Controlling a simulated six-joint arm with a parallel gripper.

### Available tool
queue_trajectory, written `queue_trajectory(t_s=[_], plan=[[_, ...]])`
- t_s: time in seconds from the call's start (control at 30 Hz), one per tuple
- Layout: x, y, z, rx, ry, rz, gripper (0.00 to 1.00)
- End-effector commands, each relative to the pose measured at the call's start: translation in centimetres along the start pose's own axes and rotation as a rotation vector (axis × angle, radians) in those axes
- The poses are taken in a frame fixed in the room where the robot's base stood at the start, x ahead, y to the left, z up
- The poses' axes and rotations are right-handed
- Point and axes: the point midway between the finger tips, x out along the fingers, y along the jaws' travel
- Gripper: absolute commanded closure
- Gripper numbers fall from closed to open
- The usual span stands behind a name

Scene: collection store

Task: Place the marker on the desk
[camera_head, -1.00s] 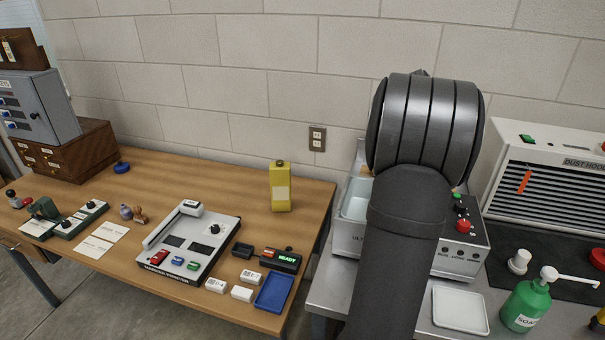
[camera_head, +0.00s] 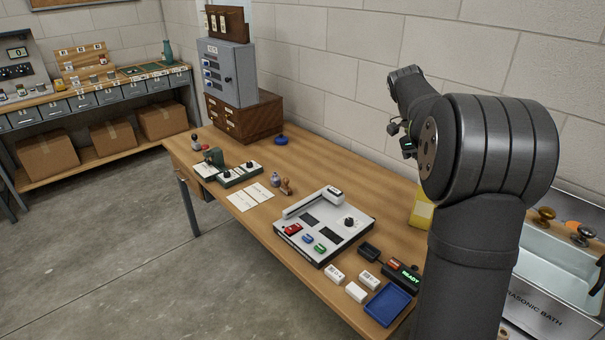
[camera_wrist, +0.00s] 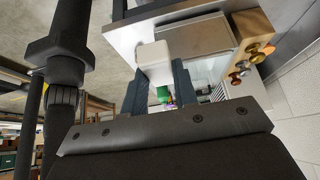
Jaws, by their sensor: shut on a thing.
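The desk (camera_head: 350,190) is a long wooden table along the wall in the head view. My gripper (camera_wrist: 158,78) shows in the wrist view with its two dark fingers closed on a pale white, rounded block (camera_wrist: 153,58). I cannot tell from its shape whether this block is the marker. No thing clearly recognisable as a marker shows on the desk.
On the desk are a grey device (camera_head: 325,228), a blue tray (camera_head: 387,304), white blocks, a READY box (camera_head: 404,276) and a brown drawer cabinet (camera_head: 240,120). A yellow bottle (camera_head: 422,210) is partly behind my arm. Bare wood shows between cabinet and yellow bottle.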

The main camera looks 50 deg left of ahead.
Motion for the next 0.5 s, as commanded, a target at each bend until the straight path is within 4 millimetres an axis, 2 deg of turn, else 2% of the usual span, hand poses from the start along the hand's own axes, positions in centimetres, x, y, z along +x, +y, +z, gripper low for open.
queue_trajectory(t_s=[0.1, 0.27, 0.5], plan=[[-1.2, 1.8, 1.8, 0.0, -0.001, 0.0, 0.96], [-2.4, 3.9, 3.4, 0.006, 0.0, 0.003, 0.96], [2.3, 4.0, 6.1, 0.007, 0.004, 0.009, 0.96]])
